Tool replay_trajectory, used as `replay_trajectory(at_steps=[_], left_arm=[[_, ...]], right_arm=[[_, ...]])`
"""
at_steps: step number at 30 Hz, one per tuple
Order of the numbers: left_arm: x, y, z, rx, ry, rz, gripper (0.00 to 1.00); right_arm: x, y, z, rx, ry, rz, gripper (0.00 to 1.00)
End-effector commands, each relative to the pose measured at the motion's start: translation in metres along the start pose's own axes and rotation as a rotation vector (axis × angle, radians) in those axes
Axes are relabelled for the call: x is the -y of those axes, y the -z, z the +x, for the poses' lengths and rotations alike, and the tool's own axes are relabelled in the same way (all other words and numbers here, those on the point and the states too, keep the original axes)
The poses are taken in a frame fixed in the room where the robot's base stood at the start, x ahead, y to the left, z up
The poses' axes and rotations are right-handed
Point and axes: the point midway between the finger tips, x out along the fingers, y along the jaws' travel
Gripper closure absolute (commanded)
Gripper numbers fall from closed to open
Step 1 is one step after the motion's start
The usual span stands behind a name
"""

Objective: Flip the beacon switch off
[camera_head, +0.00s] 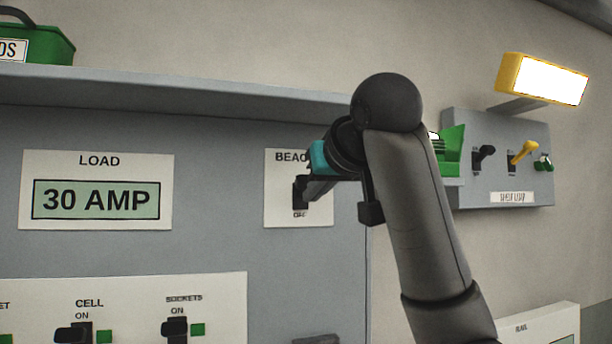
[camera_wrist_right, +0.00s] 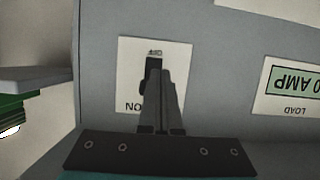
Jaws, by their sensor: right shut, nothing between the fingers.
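The beacon switch plate (camera_head: 284,212) is a white card on the grey panel, its label partly covered by my right arm. Its dark switch (camera_head: 299,193) sits above the OFF mark. My right gripper (camera_head: 308,190) is shut and empty, its fingertips at the switch from the right. In the right wrist view the plate (camera_wrist_right: 178,54) appears upside down, with OFF at the top and ON lower down. The shut fingers (camera_wrist_right: 158,75) overlap the switch (camera_wrist_right: 150,78). Its dark part shows near OFF, but the fingers hide some of it; contact is unclear. My left gripper is not in view.
A LOAD display (camera_head: 97,190) reads 30 AMP at left. A lower plate (camera_head: 225,290) carries CELL and SOCKETS switches. A grey box (camera_head: 530,192) with several controls and a lit yellow lamp (camera_head: 545,80) is at right. A grey shelf ledge (camera_head: 180,90) runs above the panel.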

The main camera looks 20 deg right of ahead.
Motion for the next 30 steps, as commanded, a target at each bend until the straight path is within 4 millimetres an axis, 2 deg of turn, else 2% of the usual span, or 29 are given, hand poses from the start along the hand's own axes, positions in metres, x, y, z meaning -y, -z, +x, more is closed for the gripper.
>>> replay_trajectory(at_steps=[1,4,7,11,22,26,30], left_arm=[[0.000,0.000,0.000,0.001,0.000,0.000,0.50],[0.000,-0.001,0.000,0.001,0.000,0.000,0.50],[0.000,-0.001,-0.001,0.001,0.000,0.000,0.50],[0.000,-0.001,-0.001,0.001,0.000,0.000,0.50],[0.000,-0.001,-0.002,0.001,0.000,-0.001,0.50],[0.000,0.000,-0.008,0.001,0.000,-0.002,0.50],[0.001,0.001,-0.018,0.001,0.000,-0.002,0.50]], right_arm=[[-0.002,0.018,-0.016,-0.027,-0.004,0.005,1.00],[-0.004,0.039,-0.038,-0.057,-0.009,0.015,1.00],[-0.006,0.050,-0.052,-0.076,-0.010,0.021,1.00],[-0.006,0.056,-0.058,-0.084,-0.011,0.024,1.00],[-0.006,0.056,-0.055,-0.082,-0.011,0.024,1.00],[-0.007,0.058,-0.041,-0.079,-0.011,0.024,1.00],[-0.007,0.061,-0.015,-0.078,-0.012,0.025,1.00]])
